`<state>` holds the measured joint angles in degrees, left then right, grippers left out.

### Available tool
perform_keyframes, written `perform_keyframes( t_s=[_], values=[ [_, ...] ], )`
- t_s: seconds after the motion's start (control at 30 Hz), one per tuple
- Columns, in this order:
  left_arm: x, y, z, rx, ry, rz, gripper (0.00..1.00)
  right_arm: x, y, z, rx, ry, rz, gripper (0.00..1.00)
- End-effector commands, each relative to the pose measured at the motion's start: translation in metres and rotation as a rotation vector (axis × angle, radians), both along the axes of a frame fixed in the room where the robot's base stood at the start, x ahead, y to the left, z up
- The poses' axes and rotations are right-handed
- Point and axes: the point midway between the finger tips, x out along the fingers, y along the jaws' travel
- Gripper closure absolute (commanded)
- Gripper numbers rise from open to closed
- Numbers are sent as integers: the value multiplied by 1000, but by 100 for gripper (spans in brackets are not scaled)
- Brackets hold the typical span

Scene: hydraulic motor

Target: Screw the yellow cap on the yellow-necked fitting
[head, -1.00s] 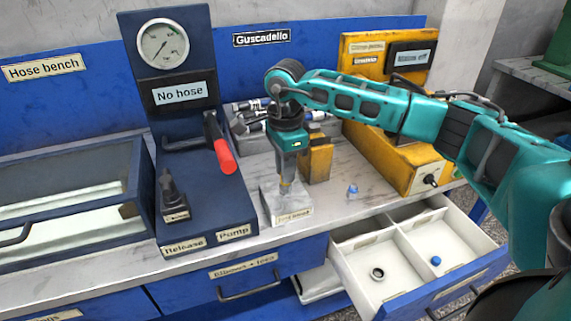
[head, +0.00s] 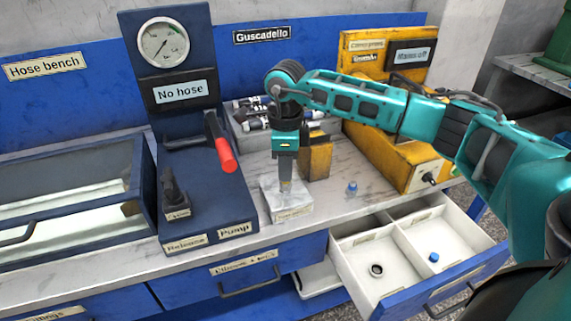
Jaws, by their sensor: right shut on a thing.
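My right gripper (head: 285,180) points straight down over a pale grey block (head: 274,208) on the bench. Its jaws are shut on a small yellowish piece, which looks like the yellow cap, right above the block. The fingers and the small size hide most of the cap and of the yellow-necked fitting below it. I cannot tell how far the cap sits on the neck. My left gripper is not in view.
A small blue fitting (head: 352,187) stands on the bench to the right. An open drawer (head: 345,275) holds a dark ring (head: 376,269) and a blue cap (head: 434,257). The pump stand (head: 205,205) with its red handle (head: 225,155) is at the left; a yellow unit (head: 385,150) is behind right.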

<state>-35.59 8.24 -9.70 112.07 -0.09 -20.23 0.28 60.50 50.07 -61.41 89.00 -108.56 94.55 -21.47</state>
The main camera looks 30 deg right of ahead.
Motion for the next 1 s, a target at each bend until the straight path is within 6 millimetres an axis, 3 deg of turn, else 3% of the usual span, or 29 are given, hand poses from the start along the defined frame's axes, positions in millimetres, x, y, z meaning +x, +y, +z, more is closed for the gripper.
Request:
perform_keyframes(
  t_s=[0.23, 0.57, 1.0],
  values=[
    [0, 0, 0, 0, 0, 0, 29, 0, 0, -1, 0, 1, 3, 64],
    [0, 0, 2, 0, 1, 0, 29, 0, 0, 4, 0, 0, 3, 64],
    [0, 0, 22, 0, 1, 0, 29, 0, 0, 31, -1, -1, 3, 64]
  ],
)
